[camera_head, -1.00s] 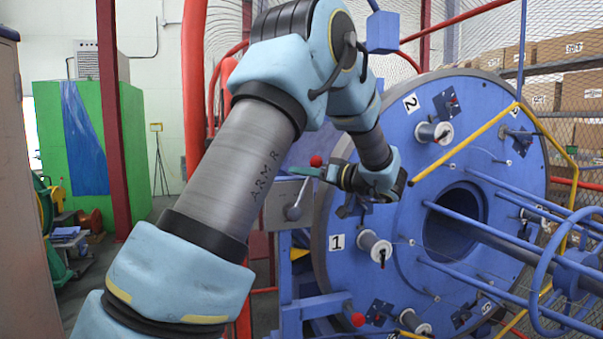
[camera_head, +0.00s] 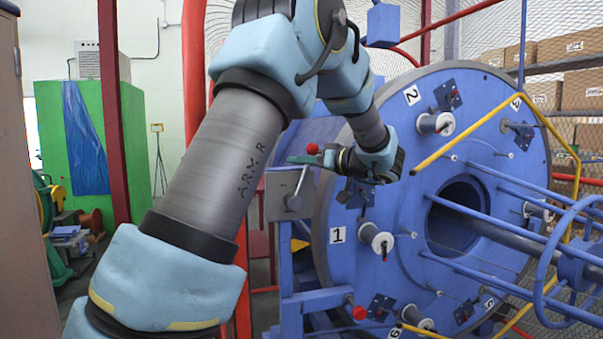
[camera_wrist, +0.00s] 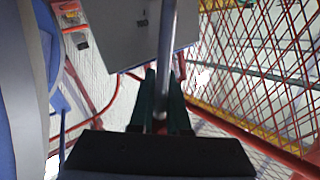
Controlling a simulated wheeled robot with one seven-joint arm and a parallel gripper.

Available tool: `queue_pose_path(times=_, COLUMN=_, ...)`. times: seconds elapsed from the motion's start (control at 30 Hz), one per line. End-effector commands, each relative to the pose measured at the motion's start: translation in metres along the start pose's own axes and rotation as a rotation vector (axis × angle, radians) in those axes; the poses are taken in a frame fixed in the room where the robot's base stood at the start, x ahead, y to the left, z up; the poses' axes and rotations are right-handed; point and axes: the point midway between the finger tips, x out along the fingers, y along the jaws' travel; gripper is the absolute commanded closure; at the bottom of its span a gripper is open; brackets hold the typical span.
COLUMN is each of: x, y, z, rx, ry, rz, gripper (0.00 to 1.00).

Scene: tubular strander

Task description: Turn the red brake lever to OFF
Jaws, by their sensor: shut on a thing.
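The brake lever (camera_head: 299,182) is a grey rod rising from a grey box (camera_head: 280,192) on the blue frame, just left of the big blue disc. It stands close to upright, leaning slightly right, with a red ball knob (camera_head: 313,148) at its top. My gripper (camera_head: 303,159) reaches in from the right with its dark green fingers around the rod just below the knob. In the wrist view, the rod (camera_wrist: 167,50) runs between the two fingers of my gripper (camera_wrist: 163,78), which are shut on it.
The large blue disc (camera_head: 400,140) with numbered bobbins stands right of the lever, close to my wrist. A yellow rail (camera_head: 465,138) crosses in front of it. Another red knob (camera_head: 359,313) sits low on the frame. A red mesh guard (camera_wrist: 260,70) shows in the wrist view.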

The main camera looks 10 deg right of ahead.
Motion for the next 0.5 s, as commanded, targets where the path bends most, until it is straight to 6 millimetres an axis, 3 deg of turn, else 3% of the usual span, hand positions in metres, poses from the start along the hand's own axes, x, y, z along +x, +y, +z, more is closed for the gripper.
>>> queue_pose_path(times=0.03, x=0.002, y=-0.001, z=0.007, rx=-0.027, ry=-0.01, rz=0.004, gripper=1.0)
queue_pose_path(times=0.5, x=0.018, y=-0.022, z=0.011, rx=-0.227, ry=-0.15, rz=0.055, gripper=1.0)
